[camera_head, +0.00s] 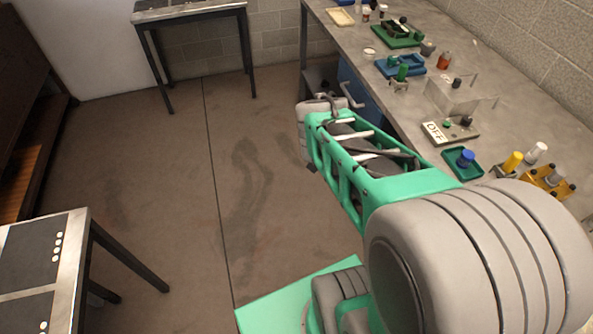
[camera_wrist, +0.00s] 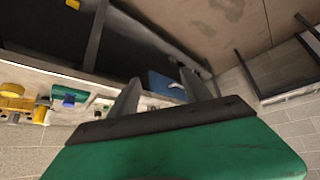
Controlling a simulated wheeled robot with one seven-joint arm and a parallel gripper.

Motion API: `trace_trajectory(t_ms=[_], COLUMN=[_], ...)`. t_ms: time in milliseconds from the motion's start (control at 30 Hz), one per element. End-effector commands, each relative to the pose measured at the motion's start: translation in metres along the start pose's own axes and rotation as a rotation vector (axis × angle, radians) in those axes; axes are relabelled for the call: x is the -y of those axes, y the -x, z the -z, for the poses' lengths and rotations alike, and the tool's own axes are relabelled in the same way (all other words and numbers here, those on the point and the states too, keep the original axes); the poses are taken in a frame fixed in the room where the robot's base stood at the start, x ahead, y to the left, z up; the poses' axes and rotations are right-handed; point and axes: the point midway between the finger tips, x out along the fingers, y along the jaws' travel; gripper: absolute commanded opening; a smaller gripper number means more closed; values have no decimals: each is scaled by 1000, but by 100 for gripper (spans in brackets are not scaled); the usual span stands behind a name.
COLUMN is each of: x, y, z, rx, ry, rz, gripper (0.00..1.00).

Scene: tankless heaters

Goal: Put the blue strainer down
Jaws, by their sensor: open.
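My gripper (camera_wrist: 160,88) is open and empty in the wrist view, its two dark fingers spread apart. In the head view my arm reaches out beside the workbench, in front of a blue drawer cabinet (camera_head: 362,97). That cabinet also shows between the fingers in the wrist view (camera_wrist: 163,84). I cannot make out a blue strainer for sure. A blue tray-like piece (camera_head: 402,66) lies on the bench. A round blue piece (camera_head: 465,157) sits in a green tray (camera_head: 460,172) nearer to me; it also shows in the wrist view (camera_wrist: 68,98).
The grey workbench (camera_head: 400,118) runs along the right wall and holds several small items, including a clear stand with an OFF sign (camera_head: 435,132). A table (camera_head: 190,10) stands at the back, another (camera_head: 70,250) at the lower left. The floor (camera_head: 150,150) between is clear.

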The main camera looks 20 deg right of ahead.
Motion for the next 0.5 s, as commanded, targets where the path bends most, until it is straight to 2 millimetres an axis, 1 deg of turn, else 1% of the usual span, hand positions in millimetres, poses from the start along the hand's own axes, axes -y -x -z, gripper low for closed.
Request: trace_trajectory(t_ms=[33,67,100,133,200,300,367,500], x=[35,51,66,74,83,85,86,85], y=[36,56,80,96,125,143,146,145], z=[-23,-39,-60,-74,-100,-120,-123,-122], rx=[61,99,140,166,205,233,237,237], ry=[146,237,355,437,591,703,720,716], rz=[109,165,231,274,345,391,398,395], gripper=[56,56,56,56,56,56,56,56])
